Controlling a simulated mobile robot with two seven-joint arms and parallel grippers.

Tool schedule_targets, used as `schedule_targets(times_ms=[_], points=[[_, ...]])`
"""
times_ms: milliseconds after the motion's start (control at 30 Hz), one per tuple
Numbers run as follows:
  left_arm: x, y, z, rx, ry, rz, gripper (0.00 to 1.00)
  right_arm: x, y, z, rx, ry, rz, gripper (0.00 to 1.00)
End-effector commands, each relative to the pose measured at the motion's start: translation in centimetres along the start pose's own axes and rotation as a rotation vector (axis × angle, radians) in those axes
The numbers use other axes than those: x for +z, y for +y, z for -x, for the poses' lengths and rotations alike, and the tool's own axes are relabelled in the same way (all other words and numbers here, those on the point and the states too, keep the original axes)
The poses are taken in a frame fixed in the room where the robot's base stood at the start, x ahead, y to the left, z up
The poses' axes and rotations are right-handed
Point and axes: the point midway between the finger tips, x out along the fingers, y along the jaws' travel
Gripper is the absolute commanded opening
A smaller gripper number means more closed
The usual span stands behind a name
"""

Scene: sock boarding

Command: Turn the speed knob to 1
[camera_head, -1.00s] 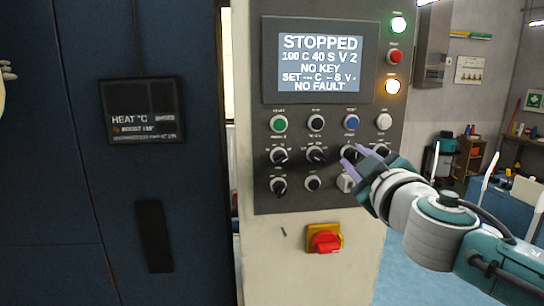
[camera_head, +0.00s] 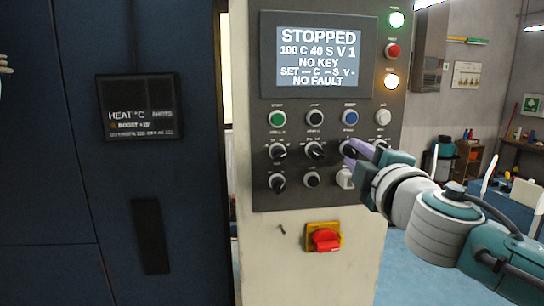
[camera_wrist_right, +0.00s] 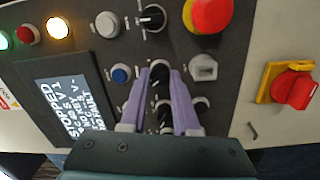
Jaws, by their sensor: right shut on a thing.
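The control panel (camera_head: 262,140) carries rows of knobs and buttons below its display (camera_head: 318,55). The display reads STOPPED, 100 C 40 S V 1. My right gripper (camera_head: 350,152) has its purple fingers at a black knob in the upper knob row, right of the middle. In the wrist view the gripper (camera_wrist_right: 162,82) is shut on this black knob (camera_wrist_right: 160,72), one finger on each side. The fingers cover part of it, and its label is not readable. A small pale part at the head view's left edge may belong to my left gripper; its state does not show.
A red rotary switch on a yellow plate (camera_head: 324,238) sits below the panel. A red emergency button (camera_wrist_right: 207,12) and a white switch (camera_wrist_right: 203,68) are close to the gripper. A dark cabinet (camera_head: 60,200) stands at left. Neighbouring knobs stand close by.

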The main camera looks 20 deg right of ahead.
Motion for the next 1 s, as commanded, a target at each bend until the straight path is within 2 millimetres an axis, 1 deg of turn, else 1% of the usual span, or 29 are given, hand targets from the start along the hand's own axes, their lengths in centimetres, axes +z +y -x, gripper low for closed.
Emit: schedule_targets(times_ms=[200,400,933,967,1000], points=[[0.09,0.06,-0.32,0.001,0.0,0.002,0.0,0.02,-0.06,0.0,0.006,0.006,0.126,0.0],[0.08,0.21,-0.41,0.006,0.001,0.007,0.0,0.03,-0.03,-0.01,0.009,0.009,0.192,0.0],[0.07,0.26,-0.42,0.007,0.002,0.009,0.0,0.03,-0.01,0.0,0.01,0.009,0.22,0.0],[0.07,0.25,-0.42,0.007,0.002,0.009,0.0,0.03,-0.01,0.0,0.01,0.009,0.22,0.31],[0.07,0.24,-0.42,0.006,0.002,0.008,0.0,0.03,-0.01,0.0,0.01,0.009,0.22,0.35]])
